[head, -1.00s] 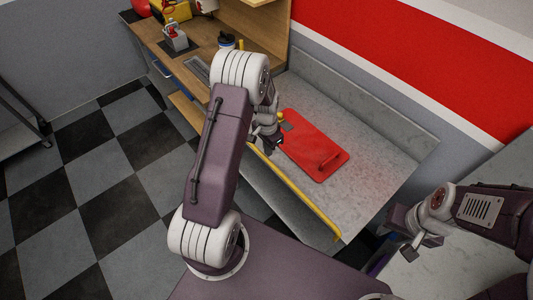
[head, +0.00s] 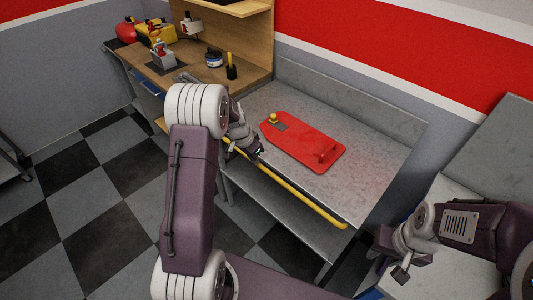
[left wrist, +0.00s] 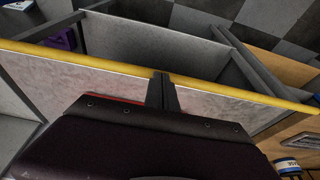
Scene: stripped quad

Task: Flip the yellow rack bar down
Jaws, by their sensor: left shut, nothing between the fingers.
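The yellow rack bar (head: 298,194) runs along the front edge of the grey metal table (head: 375,150). In the left wrist view the yellow bar (left wrist: 215,88) crosses the picture from left to right. My left gripper (head: 258,154) is shut and empty, above the table's front edge close to the bar. In the left wrist view its closed fingers (left wrist: 161,90) overlap the bar; I cannot tell whether they touch it. My right gripper (head: 402,262) is at the lower right, away from the bar; its finger opening is not clear.
A red board (head: 300,142) with a handle and a yellow knob lies on the table. A wooden workbench (head: 205,72) with tools and containers stands at the back left. The checkered floor (head: 110,190) is open at the left.

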